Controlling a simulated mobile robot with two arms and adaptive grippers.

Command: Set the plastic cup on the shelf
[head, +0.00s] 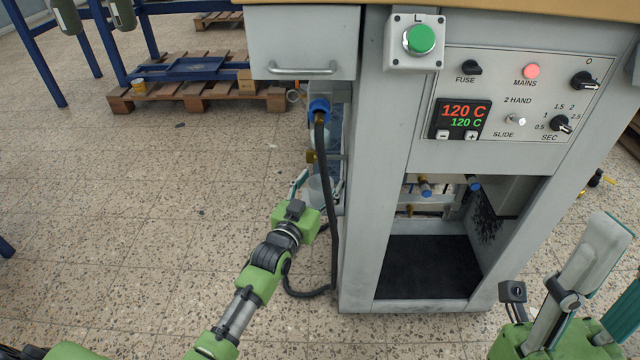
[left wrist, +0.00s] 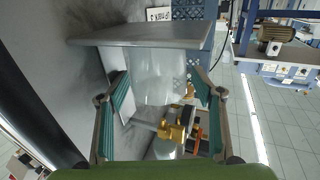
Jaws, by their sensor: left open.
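The plastic cup (left wrist: 155,75) is clear and sits between my left gripper's fingers in the left wrist view, which appears upside down. Its end meets a flat grey shelf plate (left wrist: 120,36). In the head view the cup (head: 317,188) is a pale, partly hidden shape low at the machine's left side. My left gripper (head: 318,182) is open, with one finger on each side of the cup; I cannot tell whether they touch it. It also shows in the left wrist view (left wrist: 160,100). My right gripper (head: 608,275) is open and empty at the lower right, its fingers apart.
A brass valve (left wrist: 174,131) is close to the cup. A black hose (head: 328,215) hangs beside my left gripper. The machine's grey cabinet (head: 358,215) stands right of it, with a drawer (head: 302,45) above. Tiled floor (head: 130,220) is free at left.

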